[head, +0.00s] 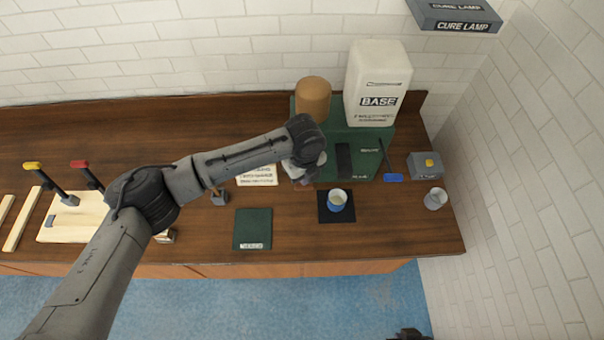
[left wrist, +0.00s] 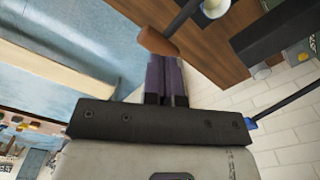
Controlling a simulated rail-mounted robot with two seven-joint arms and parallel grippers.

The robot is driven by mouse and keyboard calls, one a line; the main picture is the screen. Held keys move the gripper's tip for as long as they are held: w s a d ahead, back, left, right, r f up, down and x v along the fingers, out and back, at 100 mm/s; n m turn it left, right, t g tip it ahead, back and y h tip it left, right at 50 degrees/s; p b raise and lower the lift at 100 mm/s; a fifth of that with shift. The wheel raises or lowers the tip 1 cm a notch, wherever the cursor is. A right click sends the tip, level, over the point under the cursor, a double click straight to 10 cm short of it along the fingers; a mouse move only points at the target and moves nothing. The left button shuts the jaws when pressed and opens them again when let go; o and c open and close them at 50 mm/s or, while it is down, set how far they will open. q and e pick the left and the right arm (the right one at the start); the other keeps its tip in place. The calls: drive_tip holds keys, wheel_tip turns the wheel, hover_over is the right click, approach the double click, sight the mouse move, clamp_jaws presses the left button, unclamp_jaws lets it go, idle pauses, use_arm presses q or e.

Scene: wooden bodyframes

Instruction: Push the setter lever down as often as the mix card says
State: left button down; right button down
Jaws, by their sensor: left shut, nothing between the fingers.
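The green dispenser (head: 365,138) stands against the wall with a brown container (head: 313,97) and a white BASE container (head: 378,84) on top. A lever with a brown handle (left wrist: 157,40) shows in the left wrist view, right by the tips of my left gripper (left wrist: 166,62); I cannot tell if they touch. A blue-handled lever (head: 393,178) is on the dispenser's right side. My left gripper (head: 303,180) is shut and empty in front of the dispenser's left side. A white card (head: 257,178) lies partly behind my arm, its text unreadable.
Right of the dispenser are a grey box with a yellow button (head: 425,166) and a grey cup (head: 435,199). A green mat (head: 252,229) lies in front. Clamps and wood (head: 70,218) are at left.

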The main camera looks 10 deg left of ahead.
sight(304, 188)
use_arm(q)
drive_tip(key=shift+f, duration=0.2)
idle(0.5)
drive_tip(key=shift+f+b, duration=1.6)
drive_tip(key=shift+f, duration=1.75)
drive_tip(key=shift+r, duration=0.1)
drive_tip(key=shift+r+p, duration=3.45)
drive_tip(key=shift+r, duration=0.05)
drive_tip(key=shift+r, duration=0.1)
wheel_tip(304, 188, up, 3)
drive_tip(key=p, duration=0.2)
drive_tip(key=shift+p, duration=0.35)
drive_tip(key=shift+r+p, duration=0.55)
drive_tip(key=shift+r, duration=0.35)
